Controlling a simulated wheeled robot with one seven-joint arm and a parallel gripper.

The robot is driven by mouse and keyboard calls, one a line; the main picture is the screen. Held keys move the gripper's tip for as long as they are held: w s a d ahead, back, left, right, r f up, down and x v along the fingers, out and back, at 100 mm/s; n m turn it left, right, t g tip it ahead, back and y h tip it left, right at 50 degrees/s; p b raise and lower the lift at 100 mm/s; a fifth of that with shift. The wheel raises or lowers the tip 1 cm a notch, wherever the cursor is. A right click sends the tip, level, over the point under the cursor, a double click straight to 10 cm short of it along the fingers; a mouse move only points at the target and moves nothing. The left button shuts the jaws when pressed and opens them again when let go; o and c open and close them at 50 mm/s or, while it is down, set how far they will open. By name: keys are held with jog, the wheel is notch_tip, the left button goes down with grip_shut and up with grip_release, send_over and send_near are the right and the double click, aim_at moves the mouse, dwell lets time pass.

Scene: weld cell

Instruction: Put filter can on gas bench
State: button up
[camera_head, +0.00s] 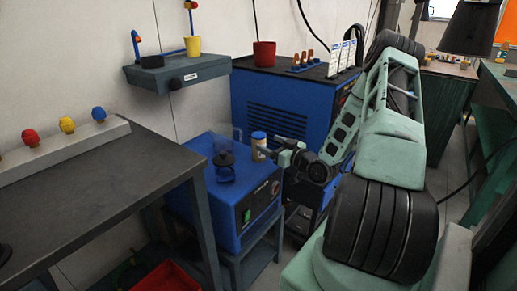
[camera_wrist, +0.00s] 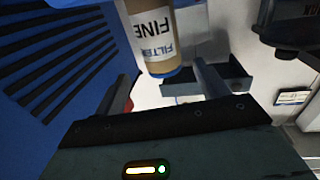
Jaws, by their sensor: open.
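The filter can (camera_head: 258,147) is a small tan cylinder with a white label and a blue end. It stands on top of the low blue machine, near its back right. In the wrist view the can (camera_wrist: 152,38) appears upside down, with "FILTER FINE" on its label. My gripper (camera_head: 267,152) is open, at the right side of the can. In the wrist view its two fingers (camera_wrist: 160,76) are spread apart, with the can ahead between them; I cannot tell whether they touch it. The dark-topped bench (camera_head: 85,185) at left, with a rail of coloured knobs, appears to be the gas bench.
A dark see-through container (camera_head: 225,168) stands on the blue machine (camera_head: 243,205), left of the can. A tall blue cabinet (camera_head: 275,105) stands close behind. A wall shelf (camera_head: 175,75) overhangs at the back. The left bench's middle is clear; a red bin (camera_head: 165,277) is below.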

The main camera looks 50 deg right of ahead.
aim_at(264, 142)
jog(key=shift+w+f, duration=0.15)
jog(key=shift+w, duration=2.95)
jog(key=shift+c, duration=0.3)
jog(key=c, duration=1.1)
